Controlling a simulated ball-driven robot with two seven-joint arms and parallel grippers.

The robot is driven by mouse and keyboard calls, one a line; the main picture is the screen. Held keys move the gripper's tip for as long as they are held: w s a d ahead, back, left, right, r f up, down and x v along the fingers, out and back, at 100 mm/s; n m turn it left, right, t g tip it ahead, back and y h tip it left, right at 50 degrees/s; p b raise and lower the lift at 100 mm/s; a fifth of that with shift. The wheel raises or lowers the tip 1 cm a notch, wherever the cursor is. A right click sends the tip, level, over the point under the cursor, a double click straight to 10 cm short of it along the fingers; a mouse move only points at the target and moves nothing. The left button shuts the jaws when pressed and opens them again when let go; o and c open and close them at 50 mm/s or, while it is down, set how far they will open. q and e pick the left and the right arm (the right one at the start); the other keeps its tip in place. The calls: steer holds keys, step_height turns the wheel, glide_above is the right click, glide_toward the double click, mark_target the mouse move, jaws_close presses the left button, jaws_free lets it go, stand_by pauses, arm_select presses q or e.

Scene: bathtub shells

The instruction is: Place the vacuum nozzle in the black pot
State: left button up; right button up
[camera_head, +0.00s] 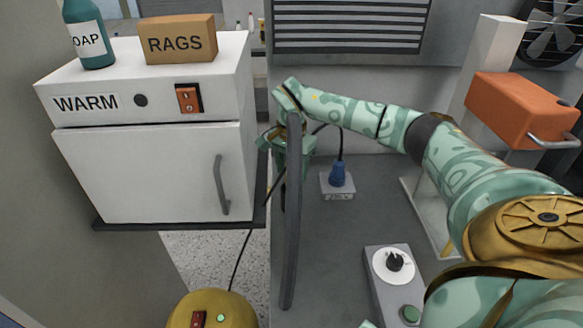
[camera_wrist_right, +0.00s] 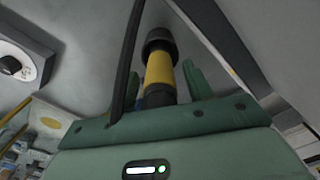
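My right arm reaches in from the right in the head view. Its green gripper (camera_head: 290,145) is partly hidden behind a long grey bar (camera_head: 289,230). In the right wrist view a yellow and black tube, apparently the vacuum nozzle (camera_wrist_right: 159,68), stands between the green fingers of the right gripper (camera_wrist_right: 163,75). A gap shows beside the right-hand finger; whether the fingers grip the tube is unclear. I cannot clearly make out a black pot. My left gripper is not in view.
A white warming cabinet (camera_head: 150,175) bears a soap bottle (camera_head: 90,35) and a rags box (camera_head: 178,40). A yellow rounded unit (camera_head: 215,312) stands low. A blue plug (camera_head: 338,176) and an orange box (camera_head: 518,108) are to the right.

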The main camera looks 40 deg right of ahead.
step_height(320, 180, up, 12)
steer(key=p, duration=0.3)
steer(key=shift+r, duration=0.15)
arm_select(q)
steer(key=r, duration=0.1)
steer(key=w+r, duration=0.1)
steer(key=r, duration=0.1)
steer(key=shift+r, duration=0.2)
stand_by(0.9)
